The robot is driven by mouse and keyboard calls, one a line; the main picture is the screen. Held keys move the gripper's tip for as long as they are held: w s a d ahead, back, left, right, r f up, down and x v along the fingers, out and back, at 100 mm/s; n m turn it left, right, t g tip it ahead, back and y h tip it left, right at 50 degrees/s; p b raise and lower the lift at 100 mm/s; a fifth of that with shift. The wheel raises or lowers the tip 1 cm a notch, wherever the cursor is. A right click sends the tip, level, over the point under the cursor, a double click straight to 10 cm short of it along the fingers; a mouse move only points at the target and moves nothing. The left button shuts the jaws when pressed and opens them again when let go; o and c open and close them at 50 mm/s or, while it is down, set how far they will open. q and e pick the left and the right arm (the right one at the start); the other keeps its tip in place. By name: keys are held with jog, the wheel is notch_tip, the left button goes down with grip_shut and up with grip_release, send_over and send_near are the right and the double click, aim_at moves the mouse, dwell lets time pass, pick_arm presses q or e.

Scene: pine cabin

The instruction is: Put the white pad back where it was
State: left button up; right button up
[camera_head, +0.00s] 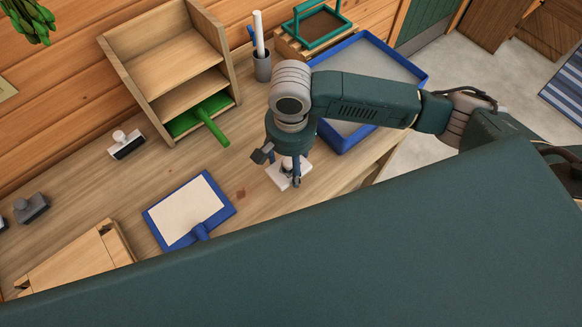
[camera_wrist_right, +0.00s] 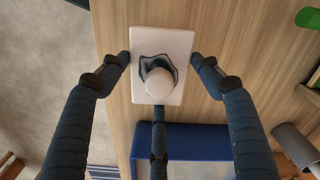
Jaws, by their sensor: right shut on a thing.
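The white pad is a white rectangular plate with a round white knob and a dark ring around the knob. In the right wrist view the pad (camera_wrist_right: 160,84) sits between my right gripper's fingers, which press at its left and right edges. In the head view my right gripper (camera_head: 281,168) points down over the table and is shut on the pad (camera_head: 273,177), partly hiding it. I cannot tell whether the pad touches the tabletop. My left gripper is not in view.
A blue-edged board (camera_head: 188,210) with a white face lies left of the pad. A blue tray (camera_head: 419,78) is to the right. A wooden shelf (camera_head: 166,62) holds a green-handled tool (camera_head: 206,117). A black-and-white stamp-like block (camera_head: 126,144) and a grey one (camera_head: 32,208) stand left.

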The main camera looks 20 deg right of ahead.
aim_at(291, 171)
notch_tip(291, 171, down, 4)
jog(key=shift+r, duration=0.25)
jog(key=shift+f, duration=0.35)
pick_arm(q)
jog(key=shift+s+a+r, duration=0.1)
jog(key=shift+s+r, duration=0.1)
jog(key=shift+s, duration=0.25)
pick_arm(e)
jog(key=shift+f, duration=0.15)
jog(key=o, duration=1)
jog(key=shift+f, duration=0.1)
notch_tip(291, 171, up, 12)
jog(key=shift+r+b, duration=0.15)
jog(key=shift+b, duration=0.5)
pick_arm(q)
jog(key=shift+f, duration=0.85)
